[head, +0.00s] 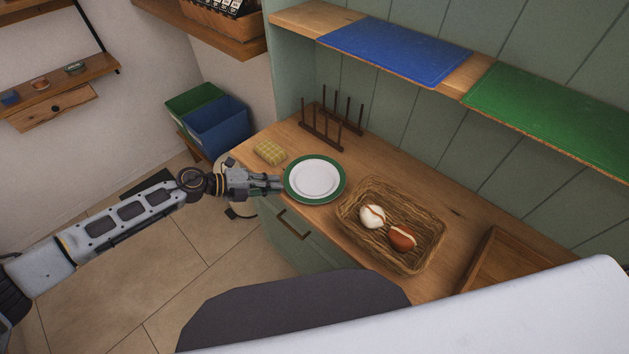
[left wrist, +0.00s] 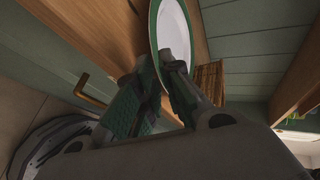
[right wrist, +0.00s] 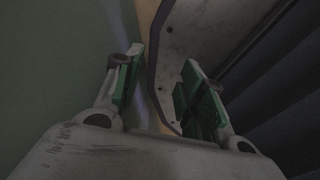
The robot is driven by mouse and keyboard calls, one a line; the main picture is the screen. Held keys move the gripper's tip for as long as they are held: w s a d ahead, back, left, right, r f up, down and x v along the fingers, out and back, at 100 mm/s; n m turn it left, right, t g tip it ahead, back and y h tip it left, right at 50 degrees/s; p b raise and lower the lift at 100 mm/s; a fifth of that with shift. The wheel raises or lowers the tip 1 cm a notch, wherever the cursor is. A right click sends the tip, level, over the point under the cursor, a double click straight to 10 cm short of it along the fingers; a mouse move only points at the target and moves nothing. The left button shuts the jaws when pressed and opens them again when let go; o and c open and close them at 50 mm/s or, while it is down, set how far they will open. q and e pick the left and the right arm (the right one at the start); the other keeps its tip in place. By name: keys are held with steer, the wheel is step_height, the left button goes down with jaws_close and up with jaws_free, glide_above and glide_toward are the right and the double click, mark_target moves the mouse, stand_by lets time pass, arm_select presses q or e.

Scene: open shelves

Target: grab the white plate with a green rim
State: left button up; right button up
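The white plate with a green rim (head: 315,178) lies at the counter's front edge in the head view, face up. My left gripper (head: 281,183) is at its left rim. In the left wrist view, the plate (left wrist: 173,30) runs down between the fingertips of my left gripper (left wrist: 164,68). The fingers lean together and appear closed on the rim; the exact contact is partly hidden by them. My right gripper (right wrist: 162,75) shows only in the right wrist view. Its fingers are apart with nothing held between them.
A wicker basket (head: 350,222) with two round items stands right of the plate. A dark rack (head: 322,133) stands behind it, a yellow sponge-like item (head: 269,152) at its back left. A wooden tray (head: 487,262) is farther right. A shelf with blue (head: 395,50) and green mats hangs above.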

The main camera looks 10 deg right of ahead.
mark_target(286, 184)
arm_select(q)
steer(key=shift+w+d+f+b, duration=0.25)
steer(key=shift+d+f+b, duration=0.1)
steer(key=shift+d, duration=0.15)
steer(key=shift+b+x, duration=0.4)
steer(key=shift+x, duration=0.55)
steer(key=shift+d, duration=0.15)
arm_select(e)
steer(key=shift+d+f, duration=0.2)
steer(key=shift+f, duration=0.3)
steer(key=shift+d+f, duration=0.2)
steer(key=shift+f, duration=0.3)
steer(key=shift+d, duration=0.1)
arm_select(q)
jaws_close()
arm_select(e)
steer(key=shift+a, duration=0.65)
